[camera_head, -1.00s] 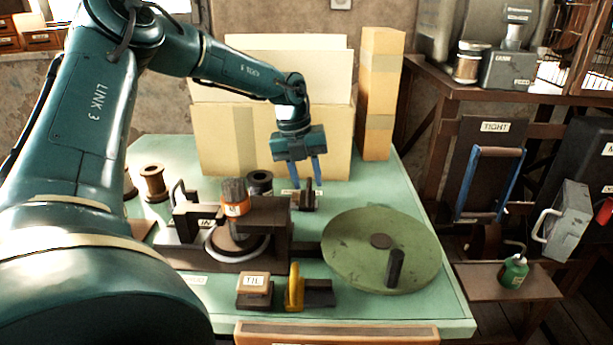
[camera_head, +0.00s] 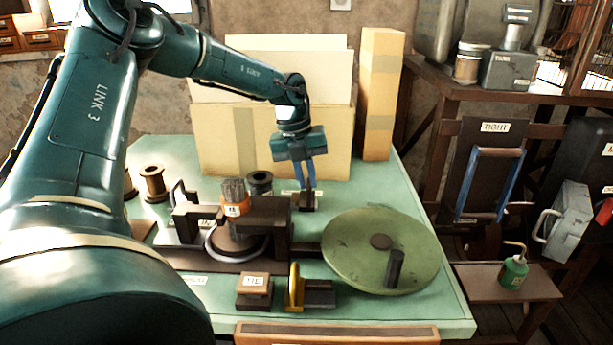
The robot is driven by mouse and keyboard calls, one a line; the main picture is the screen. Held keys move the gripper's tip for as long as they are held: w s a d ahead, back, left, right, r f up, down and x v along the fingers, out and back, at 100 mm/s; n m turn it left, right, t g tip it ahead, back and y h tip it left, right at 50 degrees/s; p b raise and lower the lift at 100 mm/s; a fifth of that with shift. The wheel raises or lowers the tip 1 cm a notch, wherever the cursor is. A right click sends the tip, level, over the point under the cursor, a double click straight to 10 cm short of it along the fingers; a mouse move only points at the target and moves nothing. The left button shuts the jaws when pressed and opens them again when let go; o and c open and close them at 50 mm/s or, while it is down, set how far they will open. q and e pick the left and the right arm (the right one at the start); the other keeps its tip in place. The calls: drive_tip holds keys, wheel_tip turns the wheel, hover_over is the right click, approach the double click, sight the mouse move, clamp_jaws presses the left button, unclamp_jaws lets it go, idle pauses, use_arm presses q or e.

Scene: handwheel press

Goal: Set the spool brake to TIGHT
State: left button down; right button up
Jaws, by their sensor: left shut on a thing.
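A small dark upright lever (camera_head: 308,193) stands on a low dark base behind the press, with a small pale label beside it. My left gripper (camera_head: 306,180) reaches down from above, its blue fingers closed together around the lever's top. A dark board with a TIGHT plate (camera_head: 495,127) stands at the right, with a blue-sided U-shaped bar (camera_head: 510,185) on it. My right gripper is not in view.
The press (camera_head: 235,235) and green handwheel (camera_head: 380,250) stand on the green table (camera_head: 425,315). A yellow lever (camera_head: 294,285) is at the front. Behind the gripper are a cardboard box (camera_head: 225,135) and a tall carton (camera_head: 380,90). A green oil can (camera_head: 513,272) stands right.

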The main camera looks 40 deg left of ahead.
use_arm(q)
drive_tip(key=shift+a, duration=0.1)
drive_tip(key=s+a, duration=0.2)
drive_tip(key=a, duration=0.1)
drive_tip(key=shift+s+r, duration=0.1)
drive_tip(key=shift+s, duration=0.2)
drive_tip(key=shift+s+a, duration=0.2)
drive_tip(key=shift+a, duration=0.1)
drive_tip(key=c, duration=1.5)
unclamp_jaws()
drive_tip(key=shift+s, duration=0.1)
drive_tip(key=r, duration=0.4)
drive_tip(key=s+a+r, duration=0.1)
drive_tip(key=r, duration=0.3)
drive_tip(key=a+r, duration=0.1)
drive_tip(key=r, duration=0.3)
drive_tip(key=shift+s+r+p, duration=0.3)
drive_tip(key=shift+r+p, duration=0.05)
drive_tip(key=shift+r, duration=0.05)
